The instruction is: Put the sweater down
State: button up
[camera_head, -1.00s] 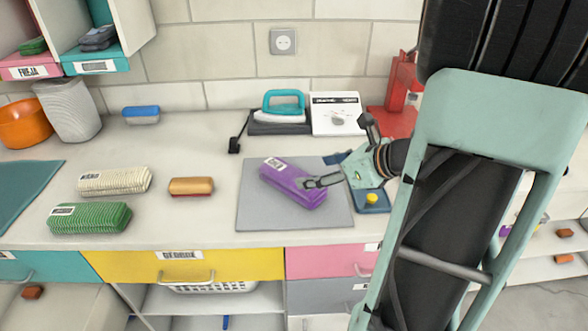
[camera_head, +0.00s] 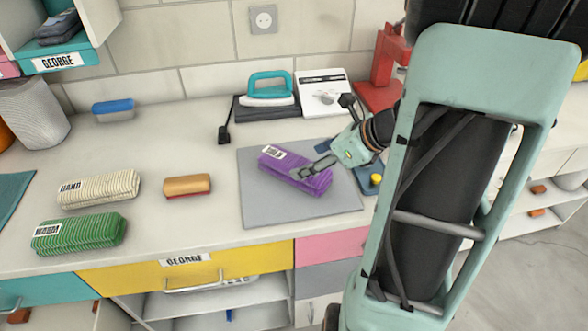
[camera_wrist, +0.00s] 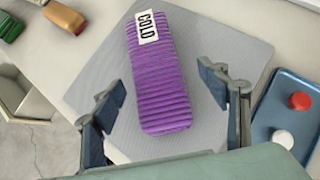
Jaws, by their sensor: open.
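The sweater is a folded purple ribbed bundle (camera_head: 292,168) with a white label. It lies on the grey mat (camera_head: 262,202) on the counter. In the wrist view the sweater (camera_wrist: 160,85) shows its label reading COLD, and it lies flat on the mat (camera_wrist: 85,90). My gripper (camera_head: 305,173) is at the sweater's right end in the head view. In the wrist view my gripper (camera_wrist: 168,100) is open, with one finger on each side of the sweater's near part and a gap on both sides.
A cream bundle (camera_head: 100,188), a green bundle (camera_head: 80,234) and a brush (camera_head: 187,185) lie left on the counter. An iron (camera_head: 268,92) stands behind the mat. A blue tray (camera_wrist: 262,125) with red and white caps is right of the mat.

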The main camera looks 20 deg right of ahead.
aim_at(298, 163)
jog(key=x, duration=0.5)
jog(key=shift+s+a+r+b, duration=0.1)
jog(key=shift+a+b, duration=0.25)
jog(key=shift+b, duration=0.05)
jog(key=shift+w+a+f, duration=0.2)
jog(key=shift+w+f, duration=0.15)
jog(key=shift+w, duration=0.05)
jog(key=c, duration=1.4)
jog(key=shift+r, duration=0.1)
jog(key=shift+c, duration=1)
jog(key=shift+r, duration=0.1)
